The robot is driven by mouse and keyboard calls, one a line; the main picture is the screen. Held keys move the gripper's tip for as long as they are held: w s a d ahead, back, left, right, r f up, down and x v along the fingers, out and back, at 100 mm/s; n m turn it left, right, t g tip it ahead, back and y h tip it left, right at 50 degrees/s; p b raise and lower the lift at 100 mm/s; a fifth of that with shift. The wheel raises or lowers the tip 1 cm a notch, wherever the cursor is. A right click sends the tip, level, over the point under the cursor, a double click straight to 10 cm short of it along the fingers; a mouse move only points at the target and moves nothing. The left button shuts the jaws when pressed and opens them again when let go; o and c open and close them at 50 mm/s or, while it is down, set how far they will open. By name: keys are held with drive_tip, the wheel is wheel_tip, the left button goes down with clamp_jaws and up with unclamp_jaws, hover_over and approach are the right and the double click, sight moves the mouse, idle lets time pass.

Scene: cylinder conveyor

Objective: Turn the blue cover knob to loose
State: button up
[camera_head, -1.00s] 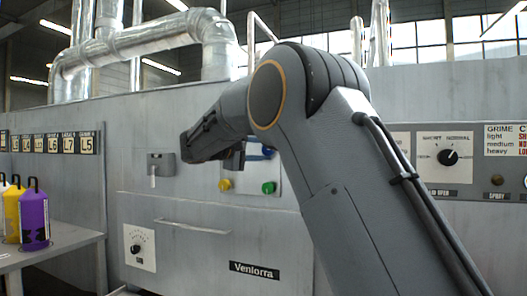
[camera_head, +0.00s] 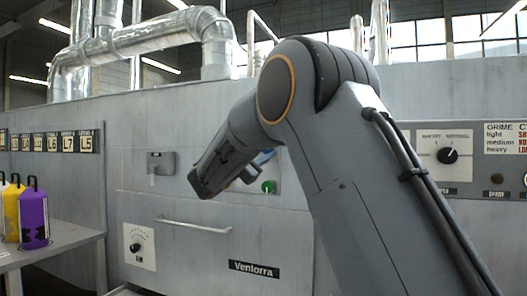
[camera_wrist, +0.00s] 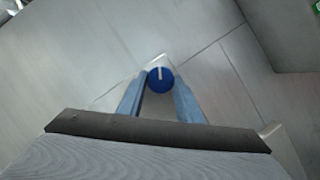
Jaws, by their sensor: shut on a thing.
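The blue cover knob (camera_wrist: 160,78) is a round blue disc with a white mark pointing up in the wrist view. My gripper (camera_wrist: 159,84) has its two bluish fingers on either side of it, shut on it. In the head view a bit of blue (camera_head: 264,156) shows beside my arm, on the pale plate of the grey machine (camera_head: 200,185). My forearm and wrist hide the fingers and most of that plate there.
A green knob (camera_head: 268,187) sits just below the blue. A grey box with a lever (camera_head: 160,164) and a handle bar (camera_head: 193,225) are on the machine front to the left. A table (camera_head: 62,238) at the left carries purple and yellow containers.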

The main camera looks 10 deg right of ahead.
drive_tip(key=shift+s+d+f+n+t+y, duration=0.1)
drive_tip(key=shift+n+t+y, duration=0.3)
drive_tip(key=shift+n, duration=0.9)
drive_tip(key=shift+d+f+n+t+y, duration=0.1)
drive_tip(key=shift+n+t, duration=0.6)
drive_tip(key=shift+n, duration=0.9)
drive_tip(key=o, duration=1)
drive_tip(key=shift+o, duration=0.2)
drive_tip(key=shift+a, duration=0.1)
drive_tip(key=v, duration=0.7)
drive_tip(key=shift+s+a, duration=0.15)
drive_tip(key=shift+s, duration=0.15)
drive_tip(key=shift+f, duration=0.1)
